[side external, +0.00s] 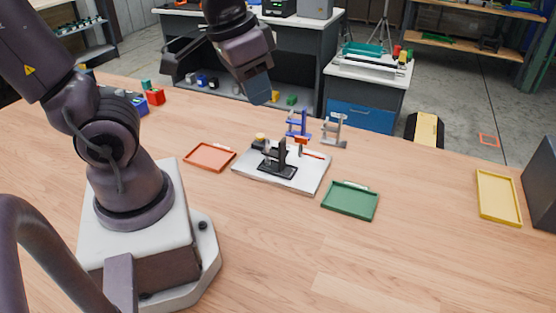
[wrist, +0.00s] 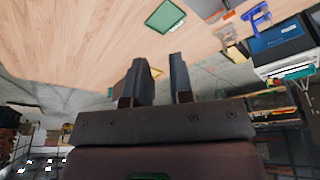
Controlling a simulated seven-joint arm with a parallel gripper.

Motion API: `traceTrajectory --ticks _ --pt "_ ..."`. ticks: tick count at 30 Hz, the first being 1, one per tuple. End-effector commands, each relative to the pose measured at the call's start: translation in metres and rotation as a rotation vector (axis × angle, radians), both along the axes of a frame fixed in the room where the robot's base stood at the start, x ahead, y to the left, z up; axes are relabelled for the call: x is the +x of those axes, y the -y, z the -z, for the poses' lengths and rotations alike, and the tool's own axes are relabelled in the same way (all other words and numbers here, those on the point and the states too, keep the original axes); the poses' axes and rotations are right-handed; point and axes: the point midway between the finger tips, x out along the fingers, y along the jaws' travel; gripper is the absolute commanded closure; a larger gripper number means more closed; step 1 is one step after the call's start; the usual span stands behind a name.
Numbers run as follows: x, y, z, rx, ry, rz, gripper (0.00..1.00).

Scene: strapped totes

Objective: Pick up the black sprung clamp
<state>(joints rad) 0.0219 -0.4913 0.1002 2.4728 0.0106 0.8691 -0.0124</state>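The black sprung clamp (side external: 278,160) stands upright on a dark base, on a pale board (side external: 250,181) in the middle of the table. It does not show in the wrist view. My gripper (side external: 260,92) is high above the table, over the far side of the board and clear of the clamp. In the wrist view, its two fingers (wrist: 160,64) stand apart with nothing between them. It is tilted, and that view looks across the table toward the room.
A blue stand (side external: 298,126) and a grey stand (side external: 334,131) are behind the board. An orange tray (side external: 193,164) is left of it, a green tray (side external: 349,213) right. A yellow tray (side external: 516,212) is far right. The front table is clear.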

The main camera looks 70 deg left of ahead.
Motion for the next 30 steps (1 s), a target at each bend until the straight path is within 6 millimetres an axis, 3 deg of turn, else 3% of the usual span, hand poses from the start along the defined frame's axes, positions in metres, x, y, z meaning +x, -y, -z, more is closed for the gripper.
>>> traceTrajectory --ticks 9,12,15,20,30 --pt "0.047 -0.071 0.089 0.017 -0.162 -0.384 0.79" --pt "0.057 -0.095 0.106 0.048 -0.143 -0.499 0.79" --pt "0.070 -0.115 0.110 0.062 -0.067 -0.607 0.79" --pt "0.080 -0.119 0.112 0.045 -0.004 -0.660 0.79" --pt "0.091 -0.130 0.166 0.044 -0.009 -0.660 0.79"
